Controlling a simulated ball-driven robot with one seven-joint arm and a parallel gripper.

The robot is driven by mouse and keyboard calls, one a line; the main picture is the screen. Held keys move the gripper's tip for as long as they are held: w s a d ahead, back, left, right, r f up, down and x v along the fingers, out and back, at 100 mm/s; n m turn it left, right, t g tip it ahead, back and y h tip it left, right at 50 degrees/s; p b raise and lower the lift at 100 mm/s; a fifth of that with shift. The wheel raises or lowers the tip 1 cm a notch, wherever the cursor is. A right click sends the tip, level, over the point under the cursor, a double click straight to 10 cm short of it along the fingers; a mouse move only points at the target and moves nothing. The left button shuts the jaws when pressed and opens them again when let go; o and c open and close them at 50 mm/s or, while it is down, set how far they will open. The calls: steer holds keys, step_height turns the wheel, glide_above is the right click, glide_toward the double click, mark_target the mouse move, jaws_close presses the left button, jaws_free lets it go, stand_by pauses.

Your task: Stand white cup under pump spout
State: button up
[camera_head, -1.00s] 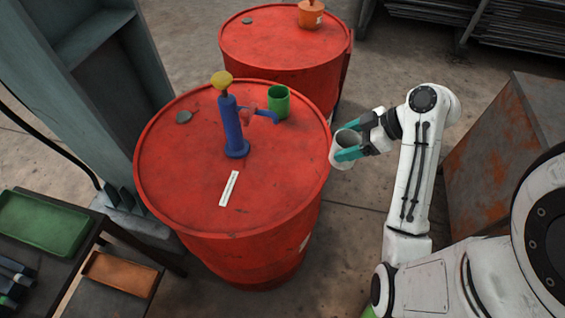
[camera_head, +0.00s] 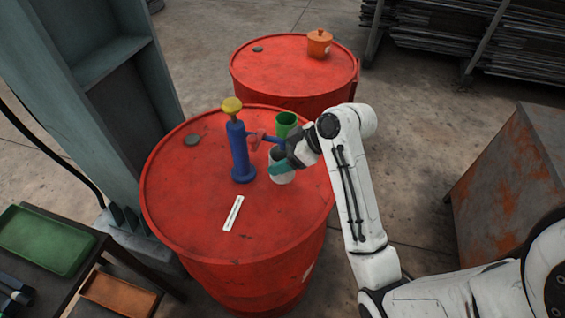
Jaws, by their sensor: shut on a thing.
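The blue pump (camera_head: 240,155) with a yellow knob (camera_head: 231,106) stands upright on the front red drum (camera_head: 190,215). Its blue spout (camera_head: 271,139) points right, with a small red part on it. My gripper (camera_head: 281,166) is shut on the white cup (camera_head: 284,178). The cup is upright, just right of the pump and close below the spout end. I cannot tell whether its base touches the drum top. A green cup (camera_head: 287,121) stands behind the spout, very near my gripper.
A white strip (camera_head: 233,213) and a dark cap (camera_head: 193,140) lie on the front drum. A second red drum (camera_head: 290,78) behind bears an orange pot (camera_head: 319,43). A green tray (camera_head: 45,238) is at left.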

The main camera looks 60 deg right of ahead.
steer(key=shift+f+p, duration=0.35)
steer(key=shift+f, duration=1.4)
steer(key=shift+f, duration=0.15)
steer(key=o, duration=1.1)
steer(key=shift+s+d+r, duration=0.1)
steer(key=shift+s+r, duration=0.05)
steer(key=shift+r, duration=0.15)
steer(key=v, duration=1.1)
steer(key=shift+s+r+b, duration=0.2)
steer(key=shift+b, duration=0.1)
